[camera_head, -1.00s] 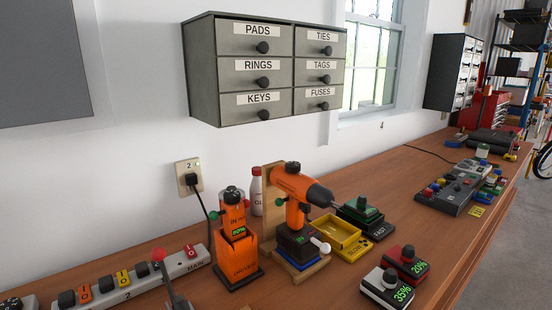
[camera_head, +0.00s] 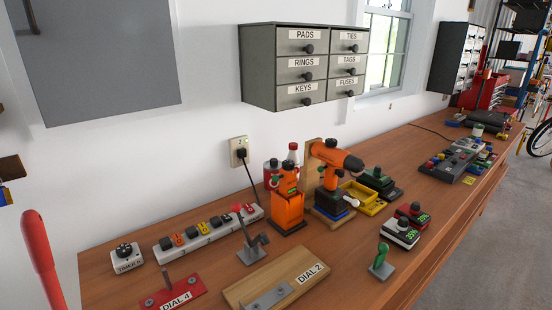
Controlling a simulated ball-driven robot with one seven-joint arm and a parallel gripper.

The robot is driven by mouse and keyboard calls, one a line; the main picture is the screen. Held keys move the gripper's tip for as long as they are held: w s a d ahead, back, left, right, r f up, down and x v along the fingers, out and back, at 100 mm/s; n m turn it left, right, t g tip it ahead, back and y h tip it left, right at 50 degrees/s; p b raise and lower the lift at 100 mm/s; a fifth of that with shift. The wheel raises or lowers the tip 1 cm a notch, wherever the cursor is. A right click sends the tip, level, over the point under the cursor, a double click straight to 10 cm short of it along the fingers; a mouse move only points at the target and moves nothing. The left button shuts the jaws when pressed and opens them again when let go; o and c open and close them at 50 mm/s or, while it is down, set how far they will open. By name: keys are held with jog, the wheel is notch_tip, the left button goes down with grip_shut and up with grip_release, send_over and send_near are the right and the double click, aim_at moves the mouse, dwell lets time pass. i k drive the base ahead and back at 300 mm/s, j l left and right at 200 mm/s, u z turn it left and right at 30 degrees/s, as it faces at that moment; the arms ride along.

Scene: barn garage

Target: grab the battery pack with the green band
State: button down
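A dark battery pack with green on it (camera_head: 377,173) sits in the black charger (camera_head: 390,191) at the back of the bench, right of the orange drill. It is small here, so the band itself is hard to make out. Two other packs lie nearer the front: one with red (camera_head: 412,213) reading 20%, and a white one (camera_head: 400,232) reading 35%. The orange drill (camera_head: 334,160) stands on a wooden holder, with a blue-banded pack at its foot. My gripper is not in view.
The yellow tray (camera_head: 361,196) sits between the drill and the black charger. An orange charger (camera_head: 287,209), a power strip (camera_head: 205,231), a grey lever (camera_head: 252,247) and a green-handled lever (camera_head: 381,262) stand on the bench. A red handle (camera_head: 40,255) rises at left. Bare wood lies right of the packs.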

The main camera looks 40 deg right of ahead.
aim_at(375, 177)
jog(key=z, duration=0.35)
jog(key=i+l+z, duration=0.15)
jog(key=z, duration=0.3)
jog(key=i+l+z, duration=0.1)
jog(key=z, duration=0.35)
jog(key=i+z, duration=0.2)
jog(key=z, duration=0.2)
